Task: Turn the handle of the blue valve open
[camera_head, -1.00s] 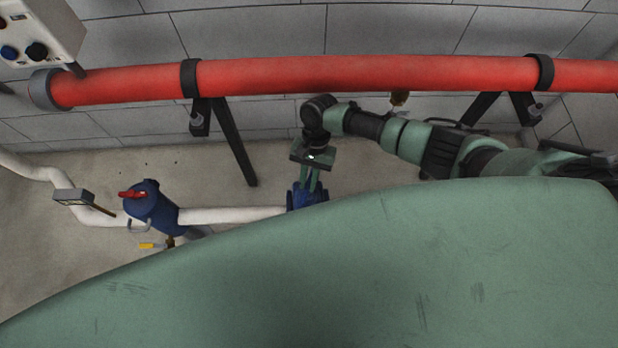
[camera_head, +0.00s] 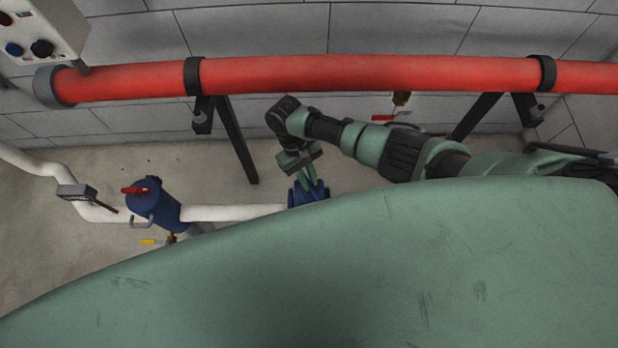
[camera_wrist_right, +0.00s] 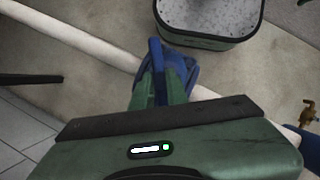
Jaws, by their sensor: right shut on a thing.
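The blue valve (camera_head: 308,196) sits on the white pipe near the middle of the head view, partly hidden by my large green body part in front. Its upright blue handle (camera_wrist_right: 156,70) shows in the right wrist view, above the blue valve body. My right gripper (camera_head: 309,178) reaches down to the valve from above, tilted, with its wrist up and to the left. In the wrist view its green fingers (camera_wrist_right: 156,90) are shut on the handle, one on each side. My left gripper is not in view.
A thick red pipe (camera_head: 380,73) on black brackets runs along the wall behind my right arm. A blue strainer with a red handle (camera_head: 152,203) sits on the white pipe (camera_head: 235,212) to the left. A small red lever (camera_head: 385,117) hangs below the red pipe.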

